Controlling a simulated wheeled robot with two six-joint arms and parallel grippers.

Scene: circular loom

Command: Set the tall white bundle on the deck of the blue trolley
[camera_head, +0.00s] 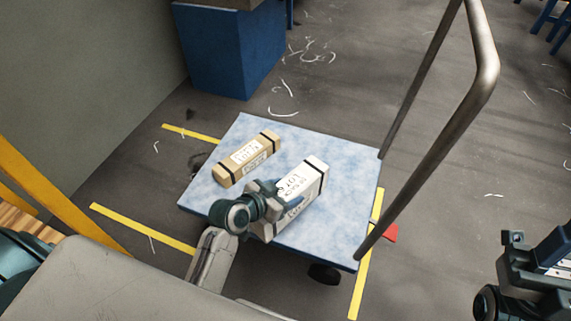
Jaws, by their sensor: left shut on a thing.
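The white bundle (311,181), a long block with dark bands and a printed label, is over the blue trolley's deck (345,205). My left gripper (285,197) is shut on it, reaching in from the lower left and covering part of its near side. I cannot tell whether its underside touches the deck. The deck is a flat, mottled light-blue board. My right gripper (520,258) is at the lower right edge, away from the trolley and partly cut off; its jaws are unclear.
A tan bundle (246,158) with dark bands lies on the deck's left part. The trolley's metal handle (440,140) rises at the right. A blue bin (232,50) stands behind. Yellow lines (145,229) and white scraps mark the floor. The deck's right part is clear.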

